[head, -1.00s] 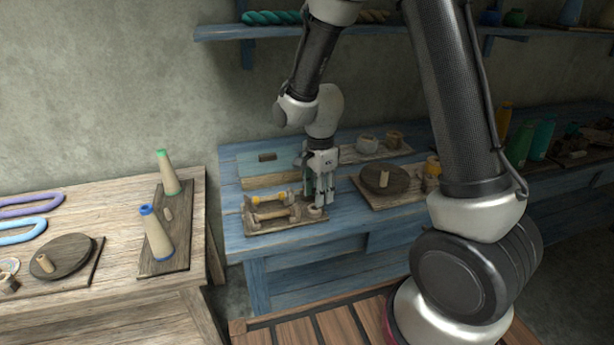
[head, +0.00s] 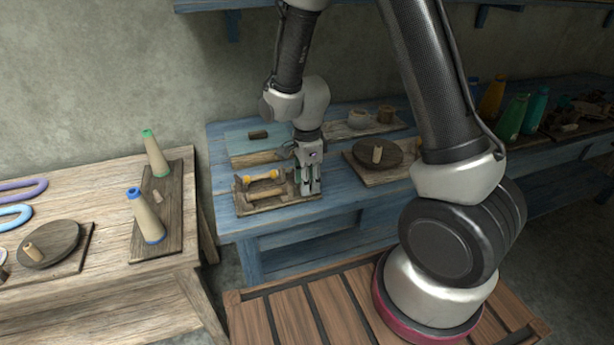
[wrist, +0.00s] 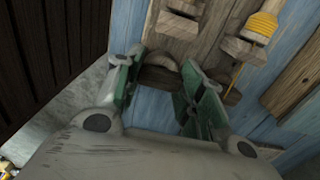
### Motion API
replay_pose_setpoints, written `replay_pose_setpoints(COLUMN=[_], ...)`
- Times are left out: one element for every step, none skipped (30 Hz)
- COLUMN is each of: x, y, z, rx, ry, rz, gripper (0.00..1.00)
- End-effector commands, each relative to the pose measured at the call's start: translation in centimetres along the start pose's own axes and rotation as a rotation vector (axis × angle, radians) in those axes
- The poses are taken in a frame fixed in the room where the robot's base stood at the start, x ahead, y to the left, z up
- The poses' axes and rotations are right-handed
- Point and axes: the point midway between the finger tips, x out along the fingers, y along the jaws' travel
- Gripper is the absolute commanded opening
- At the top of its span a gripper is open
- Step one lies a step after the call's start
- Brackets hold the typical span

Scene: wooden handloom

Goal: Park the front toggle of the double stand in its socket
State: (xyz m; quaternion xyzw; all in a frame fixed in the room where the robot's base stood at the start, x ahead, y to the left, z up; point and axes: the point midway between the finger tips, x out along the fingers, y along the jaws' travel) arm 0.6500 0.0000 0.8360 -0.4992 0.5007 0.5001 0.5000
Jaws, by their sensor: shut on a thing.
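The double stand (head: 244,188) is on a small wooden board on the blue table in the head view. It carries a yellow-wound spool (head: 262,177) at the back and a plain wooden rod in front. My gripper (head: 311,188) points down at the board's right end, beside the stand. In the wrist view its green-padded fingers (wrist: 160,68) are shut on a brown wooden piece (wrist: 158,78), seemingly the toggle, mostly hidden.
A board with a dark round disc (head: 385,152) and upright peg stands to the right. A cup (head: 358,119) stands behind it. A pale wooden table (head: 100,262) with two cones is at the left. Bare blue tabletop (head: 335,180) lies right of my gripper.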

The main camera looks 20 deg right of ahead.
Motion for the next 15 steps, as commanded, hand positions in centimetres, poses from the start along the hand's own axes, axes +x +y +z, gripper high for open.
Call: replay_pose_setpoints(x=[0.01, 0.01, 0.0, 0.0, 0.0, 0.0, -0.01, -0.01, -0.01, -0.01, -0.01, -0.01, -0.01, -0.01, -0.01], y=[0.0, 0.0, 0.0, 0.0, 0.0, 0.0, 0.0, 0.0, 0.0, 0.0, 0.0, 0.0, 0.0, 0.0, 0.0], z=[0.0, 0.0, 0.0, 0.0, 0.0, 0.0, 0.0, 0.0, 0.0, 0.0, 0.0, 0.0, 0.0, 0.0, 0.0], rx=[0.0, 0.0, 0.0, 0.0, 0.0, 0.0, 0.0, 0.0, 0.0, 0.0, 0.0, 0.0, 0.0, 0.0, 0.0], ry=[0.0, 0.0, 0.0, 0.0, 0.0, 0.0, 0.0, 0.0, 0.0, 0.0, 0.0, 0.0, 0.0, 0.0, 0.0], rz=[0.0, 0.0, 0.0, 0.0, 0.0, 0.0, 0.0, 0.0, 0.0, 0.0, 0.0, 0.0, 0.0, 0.0, 0.0], gripper=[0.27, 0.27, 0.27, 0.27, 0.27, 0.44, 0.5, 0.55, 0.62, 0.64, 0.64, 0.64, 0.64, 0.64, 0.64])
